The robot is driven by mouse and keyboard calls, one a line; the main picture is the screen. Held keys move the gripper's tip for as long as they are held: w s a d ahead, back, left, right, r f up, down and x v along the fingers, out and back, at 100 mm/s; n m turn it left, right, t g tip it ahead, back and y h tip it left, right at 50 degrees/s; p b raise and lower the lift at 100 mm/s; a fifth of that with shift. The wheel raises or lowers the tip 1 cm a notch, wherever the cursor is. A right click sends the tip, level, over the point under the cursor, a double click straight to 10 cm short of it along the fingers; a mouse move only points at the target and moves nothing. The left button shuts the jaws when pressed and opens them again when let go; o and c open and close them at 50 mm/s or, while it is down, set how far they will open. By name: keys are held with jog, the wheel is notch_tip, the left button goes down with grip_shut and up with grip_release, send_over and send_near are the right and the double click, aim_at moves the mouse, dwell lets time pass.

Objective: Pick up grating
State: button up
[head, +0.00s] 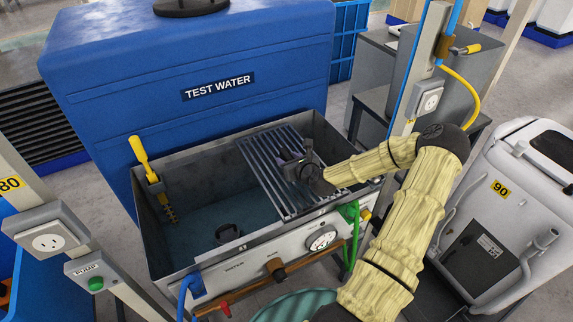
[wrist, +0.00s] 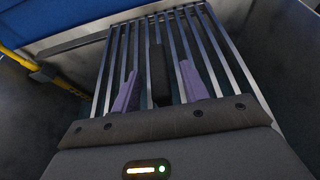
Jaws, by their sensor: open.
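The grating (head: 262,155) is a set of parallel grey metal bars. It lies across the right part of an open metal tank (head: 165,235), about level with the rim. My gripper (head: 288,158) is over the grating's middle, reaching in from the right. In the wrist view the grating's bars (wrist: 217,50) run away from me. The two purple fingers of my gripper (wrist: 158,90) stand apart over the bars, with a dark bar-like piece between them. I cannot tell whether the fingertips touch or pass between the bars.
A blue TEST WATER container (head: 130,60) stands behind the tank. A yellow-handled tool (head: 142,155) is at the tank's left wall. A post with a socket (head: 428,100) and a white machine (head: 520,200) stand to the right. The tank's left part is open, with water below.

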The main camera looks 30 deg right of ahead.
jog(key=shift+w+f, duration=0.15)
jog(key=shift+w, duration=0.1)
dwell(0.3)
grip_shut()
